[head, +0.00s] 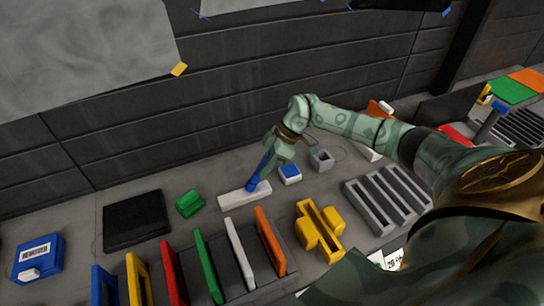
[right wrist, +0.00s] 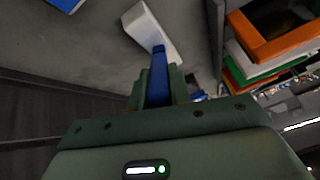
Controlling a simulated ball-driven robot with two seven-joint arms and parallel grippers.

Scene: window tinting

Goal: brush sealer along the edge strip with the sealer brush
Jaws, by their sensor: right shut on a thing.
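My right gripper (head: 276,155) is shut on the blue sealer brush (head: 261,172), which slants down and left from the fingers. In the right wrist view the brush (right wrist: 159,72) stands between the fingers (right wrist: 159,88). A white bar that looks like the edge strip (head: 235,200) lies on the bench under the brush. The brush's lower end is at the right part of the strip in the head view; I cannot tell whether it touches. The strip also shows in the right wrist view (right wrist: 152,30). My left gripper is not in view.
A small white box with a blue top (head: 290,174) and a grey open cup (head: 321,160) stand right of the brush. A green block (head: 189,203) and black pad (head: 136,220) lie left. Coloured upright panels (head: 205,265), a yellow holder (head: 318,230) and a grey slotted rack (head: 385,200) stand in front.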

